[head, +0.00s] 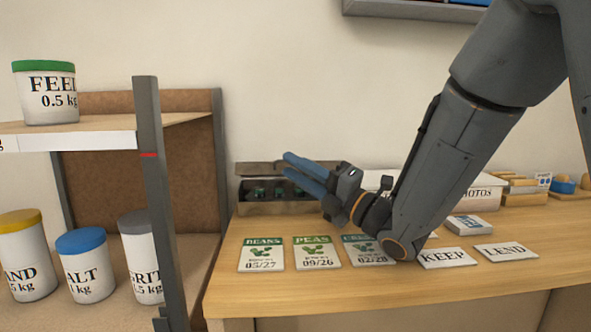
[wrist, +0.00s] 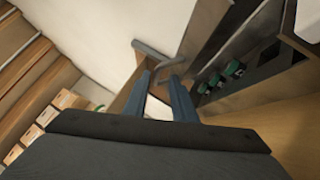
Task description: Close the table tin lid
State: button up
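The table tin (head: 250,209) stands at the back left of the wooden table, against the wall. Its dark inside shows small green items, so it is open. A grey-brown lid edge (head: 258,168) shows above the inside, seemingly raised at the back. In the wrist view the tin's dark inside with green items (wrist: 232,70) is to the right of the fingers. My gripper (head: 287,164) has two blue fingers pointing left at the lid's height, overlapping the tin's right part. In the wrist view the fingers (wrist: 158,82) are apart with a gap between them. I cannot tell whether they touch the lid.
Seed cards for beans (head: 261,254) and peas (head: 317,252), another partly covered card, and KEEP (head: 446,258) and LEND (head: 505,251) cards lie in front. A white PHOTOS box (head: 478,198) stands right. A shelf post (head: 160,200) rises at left, beside labelled canisters.

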jog(key=s+d, duration=0.7)
jog(key=d, duration=0.4)
jog(key=shift+f+b, duration=0.15)
jog(key=shift+b, duration=0.2)
jog(key=shift+s, duration=0.1)
